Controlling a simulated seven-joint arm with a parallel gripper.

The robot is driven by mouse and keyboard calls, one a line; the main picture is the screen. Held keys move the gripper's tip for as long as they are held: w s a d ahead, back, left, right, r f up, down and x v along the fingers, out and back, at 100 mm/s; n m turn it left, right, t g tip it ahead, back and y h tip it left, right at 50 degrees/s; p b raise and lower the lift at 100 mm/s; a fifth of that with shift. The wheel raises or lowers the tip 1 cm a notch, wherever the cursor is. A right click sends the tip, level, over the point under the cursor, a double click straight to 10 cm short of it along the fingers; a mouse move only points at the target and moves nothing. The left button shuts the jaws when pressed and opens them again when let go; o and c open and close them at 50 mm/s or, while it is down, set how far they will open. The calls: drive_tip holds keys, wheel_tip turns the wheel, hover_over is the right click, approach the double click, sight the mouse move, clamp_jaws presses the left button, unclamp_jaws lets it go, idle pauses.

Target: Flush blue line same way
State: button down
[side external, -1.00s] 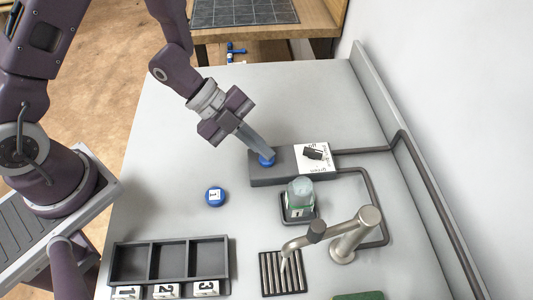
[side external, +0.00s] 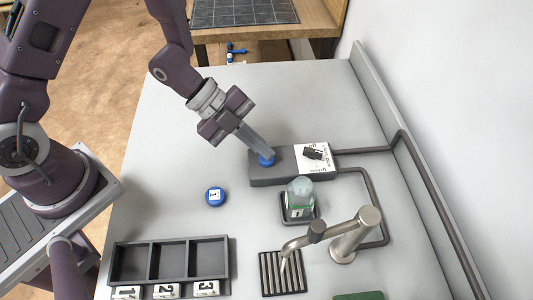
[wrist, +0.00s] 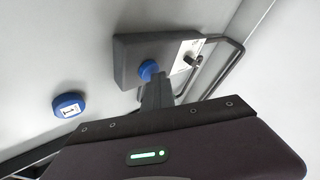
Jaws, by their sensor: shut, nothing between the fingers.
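A dark grey control box (side external: 272,178) lies on the bench, with a white label panel and a small black switch (side external: 313,152) at its right end. A blue round button (side external: 267,161) is on the left part of its top; it also shows in the wrist view (wrist: 148,69). My gripper (side external: 265,153) is shut and empty, its fingertips at the blue button, seeming to touch it. A loose blue cap labelled 1 (side external: 215,196) lies to the left of the box, also in the wrist view (wrist: 69,106). A clear-topped green jar (side external: 299,199) stands in a small dark tray.
A three-slot dark tray (side external: 168,259) with number labels sits at the front left. A metal tap (side external: 345,237) stands over a slatted drain (side external: 283,274). Dark pipes (side external: 365,152) run from the box to the wall. The bench's left and back area is clear.

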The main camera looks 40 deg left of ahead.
sight(262, 157)
idle(0.7)
drive_tip(key=shift+r, duration=0.95)
drive_tip(key=shift+r, duration=0.1)
drive_tip(key=shift+r, duration=2.45)
